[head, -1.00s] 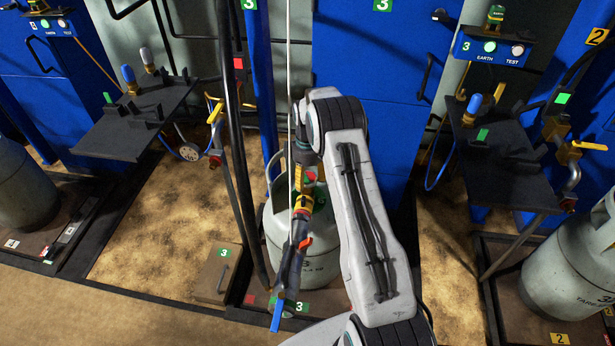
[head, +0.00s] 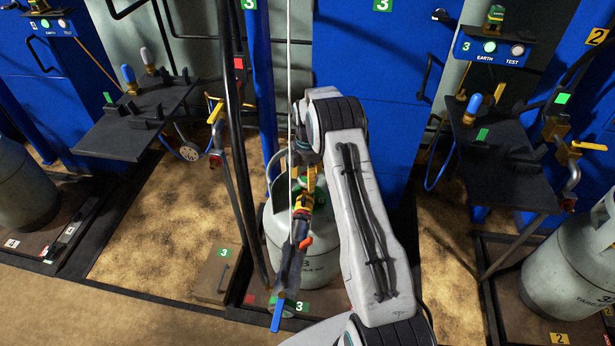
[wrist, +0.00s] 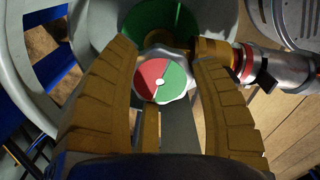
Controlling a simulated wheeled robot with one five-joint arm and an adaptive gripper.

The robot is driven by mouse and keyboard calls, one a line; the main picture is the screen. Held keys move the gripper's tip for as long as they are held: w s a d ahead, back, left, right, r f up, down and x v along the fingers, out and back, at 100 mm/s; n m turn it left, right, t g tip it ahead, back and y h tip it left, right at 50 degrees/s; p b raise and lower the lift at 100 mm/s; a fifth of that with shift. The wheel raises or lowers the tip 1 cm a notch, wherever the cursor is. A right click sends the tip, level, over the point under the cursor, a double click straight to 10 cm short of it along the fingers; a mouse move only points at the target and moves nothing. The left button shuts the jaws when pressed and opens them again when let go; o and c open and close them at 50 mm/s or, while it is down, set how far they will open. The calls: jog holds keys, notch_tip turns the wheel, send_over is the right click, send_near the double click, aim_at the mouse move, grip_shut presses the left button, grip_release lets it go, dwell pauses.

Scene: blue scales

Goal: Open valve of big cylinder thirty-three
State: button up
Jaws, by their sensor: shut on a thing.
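The big grey cylinder (head: 290,262) stands upright on the scale marked 3, in the middle of the head view, partly hidden by my arm. Its small print is hard to read. In the wrist view its valve knob (wrist: 161,80) is grey and scalloped, with a disc half red and half green, above a green collar (wrist: 150,28). My gripper (wrist: 165,72) is shut on the knob, with a yellow-brown finger on either side. In the head view my gripper (head: 302,185) is over the cylinder's top, and the knob is mostly hidden.
A silver hose fitting with a red ring (wrist: 246,62) joins the valve's right side. The cylinder's collar (wrist: 45,100) surrounds it. A blue lever (head: 277,316) hangs in front of the cylinder. Dark shelves (head: 135,118) (head: 500,165) stand left and right; another cylinder (head: 565,270) is at right.

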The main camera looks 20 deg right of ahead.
jog(key=shift+s+f+n, duration=0.1)
jog(key=shift+s+n, duration=0.05)
jog(key=shift+n, duration=0.15)
dwell(0.4)
jog(key=o, duration=1.2)
notch_tip(320, 180, up, 12)
dwell(0.4)
